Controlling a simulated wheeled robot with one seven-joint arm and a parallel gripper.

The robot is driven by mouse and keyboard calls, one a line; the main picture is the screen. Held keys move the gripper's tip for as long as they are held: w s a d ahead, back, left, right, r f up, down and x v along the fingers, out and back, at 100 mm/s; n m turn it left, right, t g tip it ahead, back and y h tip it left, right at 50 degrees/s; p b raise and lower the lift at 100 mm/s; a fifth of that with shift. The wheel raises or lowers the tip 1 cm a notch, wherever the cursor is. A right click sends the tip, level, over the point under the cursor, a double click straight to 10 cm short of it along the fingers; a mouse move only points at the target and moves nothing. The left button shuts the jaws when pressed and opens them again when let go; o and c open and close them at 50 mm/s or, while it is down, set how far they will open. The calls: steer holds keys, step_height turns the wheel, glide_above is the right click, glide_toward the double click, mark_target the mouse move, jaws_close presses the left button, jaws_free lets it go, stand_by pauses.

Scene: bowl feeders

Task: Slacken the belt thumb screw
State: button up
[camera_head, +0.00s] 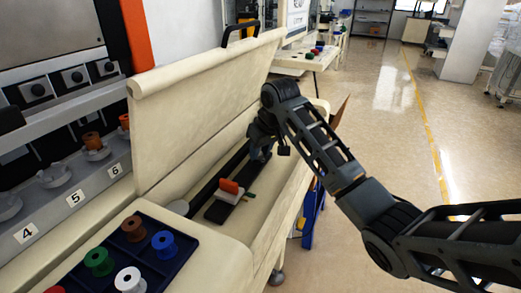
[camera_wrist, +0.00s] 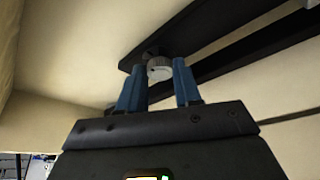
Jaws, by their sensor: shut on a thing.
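The thumb screw (camera_wrist: 160,72) is a pale grey ribbed knob. It sits at the end of a dark bar (camera_wrist: 190,28) in the wrist view. My gripper (camera_wrist: 159,67) has its two blue fingers on either side of the knob and is shut on it. In the head view my gripper (camera_head: 261,152) reaches down inside the open cream housing (camera_head: 208,110), near the far end of a dark rail (camera_head: 218,176). The thumb screw cannot be made out in that view. The belt cannot be told apart from the dark bars.
A red-orange and white part (camera_head: 230,190) on a dark block lies in the housing, close to my gripper. The raised lid stands left of my arm. A dark blue tray (camera_head: 185,262) with coloured spools is at the front. Open floor lies to the right.

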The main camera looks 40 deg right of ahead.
steer(key=shift+r+n, duration=0.1)
steer(key=shift+n, duration=0.2)
steer(key=n+y+p, duration=0.1)
steer(key=n+p, duration=0.1)
steer(key=shift+d+n, duration=0.15)
steer(key=shift+n, duration=0.15)
steer(key=n, duration=0.1)
steer(key=n+y, duration=0.1)
steer(key=n, duration=0.1)
steer(key=n+y+p, duration=0.1)
steer(key=shift+d, duration=0.25)
steer(key=n, duration=0.1)
steer(key=n+g+y, duration=0.1)
steer(key=n, duration=0.3)
steer(key=shift+w+d+g+b, duration=0.2)
steer(key=shift+w+g+b, duration=0.1)
steer(key=shift+b, duration=0.1)
steer(key=shift+w+d+n+g+y+b, duration=0.1)
steer(key=shift+n+g+y+b, duration=0.25)
steer(key=shift+n, duration=0.6)
steer(key=shift+n+g+y+b, duration=0.2)
steer(key=shift+n+b, duration=0.25)
steer(key=shift+n, duration=0.5)
steer(key=o, duration=1)
steer(key=shift+o, duration=0.2)
